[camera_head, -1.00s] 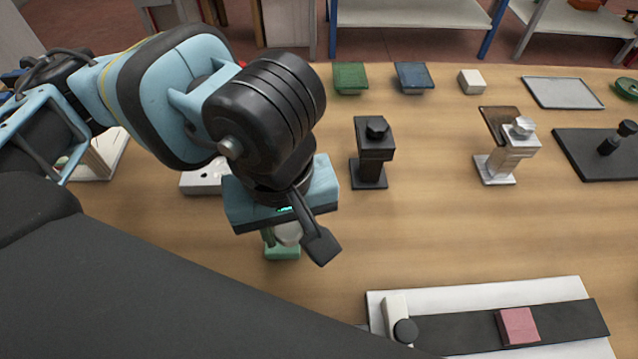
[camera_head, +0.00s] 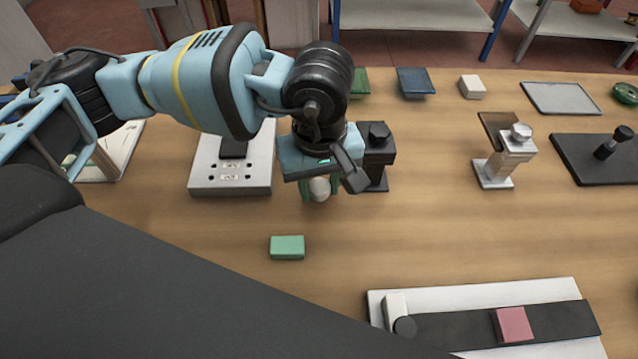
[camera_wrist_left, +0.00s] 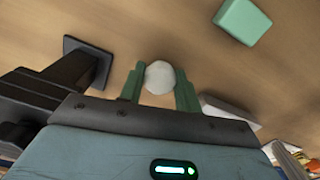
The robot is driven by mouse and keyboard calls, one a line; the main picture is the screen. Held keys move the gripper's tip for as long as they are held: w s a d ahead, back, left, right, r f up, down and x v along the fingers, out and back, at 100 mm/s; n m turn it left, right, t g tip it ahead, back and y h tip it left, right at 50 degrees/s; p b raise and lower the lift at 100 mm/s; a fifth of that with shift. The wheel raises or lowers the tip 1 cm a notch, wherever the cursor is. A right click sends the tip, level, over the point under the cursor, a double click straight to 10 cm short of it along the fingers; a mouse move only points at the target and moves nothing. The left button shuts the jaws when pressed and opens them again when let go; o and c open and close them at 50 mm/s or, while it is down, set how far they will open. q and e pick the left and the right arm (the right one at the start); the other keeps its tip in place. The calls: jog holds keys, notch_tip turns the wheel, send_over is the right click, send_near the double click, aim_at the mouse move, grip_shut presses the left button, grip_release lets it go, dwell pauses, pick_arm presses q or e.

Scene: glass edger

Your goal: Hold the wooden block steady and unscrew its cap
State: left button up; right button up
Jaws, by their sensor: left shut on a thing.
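A green block (camera_head: 287,247) lies alone on the tabletop; it also shows in the left wrist view (camera_wrist_left: 243,22). No wood grain is visible on it. My left gripper (camera_head: 320,182) is shut on a pale round cap (camera_wrist_left: 159,77), which sits between the two green fingers and also shows in the head view (camera_head: 320,190). The gripper is behind and to the right of the green block, apart from it, and appears raised above the table. My right gripper is out of view.
A black stand with a knob (camera_head: 379,150) is close to the right of my left gripper. A white box with holes (camera_head: 230,180) stands to its left. A silver clamp (camera_head: 505,160) is further right. A white board (camera_head: 460,294) with a pink block (camera_head: 514,325) lies in front. The table's middle is clear.

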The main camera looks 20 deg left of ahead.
aim_at(319, 187)
pick_arm(q)
jog(key=shift+f, duration=0.5)
jog(key=shift+f, duration=0.15)
jog(key=o, duration=1.1)
jog(key=shift+c, duration=0.2)
notch_tip(319, 187, up, 12)
jog(key=shift+r, duration=0.2)
jog(key=shift+s, duration=0.1)
